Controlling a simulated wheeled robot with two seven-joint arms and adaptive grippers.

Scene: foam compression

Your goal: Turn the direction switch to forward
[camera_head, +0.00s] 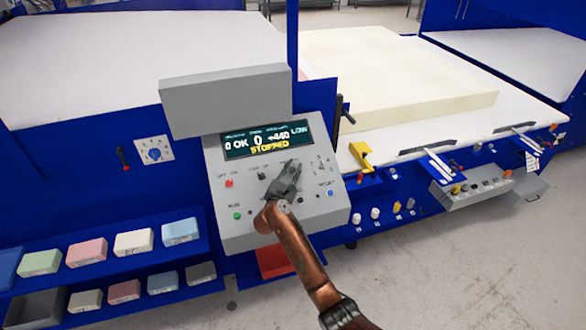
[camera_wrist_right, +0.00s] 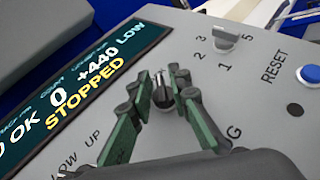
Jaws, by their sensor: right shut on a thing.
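The grey control panel (camera_head: 245,205) has a display (camera_head: 265,139) reading "STOPPED", "+440" and "LOW". My right gripper (camera_head: 290,172) is over the panel face, below the display. In the right wrist view its two fingers (camera_wrist_right: 162,84) close around a small dark switch knob (camera_wrist_right: 160,98) and are shut on it. Its label is mostly hidden by the fingers and hand, so I cannot read its positions. A speed-like selector (camera_wrist_right: 226,36) marked with numbers sits beyond it, apart from the fingers. My left gripper is not in view.
A blue RESET button (camera_wrist_right: 309,75) lies right of the fingers. Red (camera_head: 229,183) and green (camera_head: 237,215) buttons are on the panel's left. A cream foam block (camera_head: 400,85) lies on the white bed behind. Foam samples (camera_head: 87,252) fill shelves at lower left.

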